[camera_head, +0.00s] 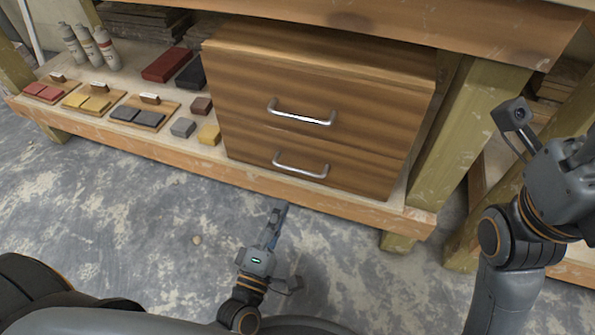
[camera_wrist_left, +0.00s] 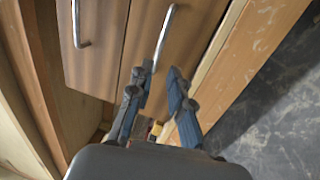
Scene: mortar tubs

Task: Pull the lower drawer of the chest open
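The wooden chest (camera_head: 325,70) stands on the low shelf, with an upper and a lower drawer. The lower drawer (camera_head: 245,150) is shut and has a metal bar handle (camera_head: 301,168). My left gripper (camera_head: 280,207) is in front of and below that handle, apart from the chest in the head view. In the left wrist view my left gripper (camera_wrist_left: 161,72) is open, and the lower handle (camera_wrist_left: 165,35) shows beyond and between its fingertips. Nothing is held. My right gripper's body (camera_head: 565,170) is at the right edge; its fingers cannot be made out.
The upper drawer's handle (camera_head: 300,113) is above. The shelf's front edge (camera_head: 350,202) runs below the drawers. Left of the chest are bottles (camera_head: 90,45), coloured blocks (camera_head: 208,133) and sample boards (camera_head: 140,113). A wooden post (camera_head: 470,130) stands right. The floor in front is open.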

